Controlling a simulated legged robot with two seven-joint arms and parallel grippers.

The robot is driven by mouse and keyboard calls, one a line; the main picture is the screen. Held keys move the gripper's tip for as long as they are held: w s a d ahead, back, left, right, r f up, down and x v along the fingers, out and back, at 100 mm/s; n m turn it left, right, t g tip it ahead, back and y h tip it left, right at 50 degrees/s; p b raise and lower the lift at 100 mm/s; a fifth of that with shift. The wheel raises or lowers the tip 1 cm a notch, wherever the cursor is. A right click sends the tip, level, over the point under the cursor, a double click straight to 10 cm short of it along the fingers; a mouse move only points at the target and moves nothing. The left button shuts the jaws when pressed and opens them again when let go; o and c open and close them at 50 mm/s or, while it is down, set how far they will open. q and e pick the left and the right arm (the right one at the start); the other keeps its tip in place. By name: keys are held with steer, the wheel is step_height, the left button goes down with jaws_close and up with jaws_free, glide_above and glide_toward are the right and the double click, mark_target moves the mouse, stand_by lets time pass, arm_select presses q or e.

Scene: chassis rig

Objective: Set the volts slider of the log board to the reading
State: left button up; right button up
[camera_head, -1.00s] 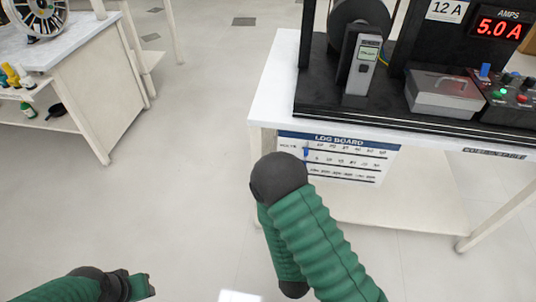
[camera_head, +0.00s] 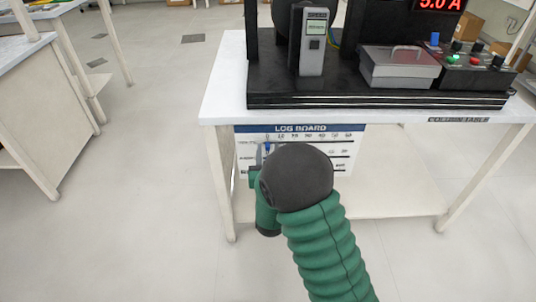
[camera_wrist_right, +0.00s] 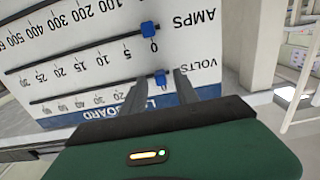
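The log board (camera_head: 290,128) is a white panel with a blue header, hanging at the table's front left. In the right wrist view it appears upside down. The volts slider (camera_wrist_right: 160,77) is a small blue block on the track nearest the header, at the 0 end. My right gripper (camera_wrist_right: 161,78) is open, with one dark finger on each side of that slider; contact cannot be told. In the head view my dark wrist hides much of the gripper and the board. A grey meter (camera_head: 313,45) has a small green screen, too small to read. My left gripper is out of view.
The amps slider (camera_wrist_right: 150,29) sits at 0 on the neighbouring track, close to the fingers. A red display (camera_head: 438,4) is partly cut off. A grey lidded box (camera_head: 400,68) and a knob panel (camera_head: 470,62) stand on the table (camera_head: 222,85).

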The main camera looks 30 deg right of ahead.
steer(key=shift+w+d, duration=0.15)
steer(key=shift+w, duration=0.25)
steer(key=shift+r, duration=0.1)
jaws_close()
stand_by(1.1)
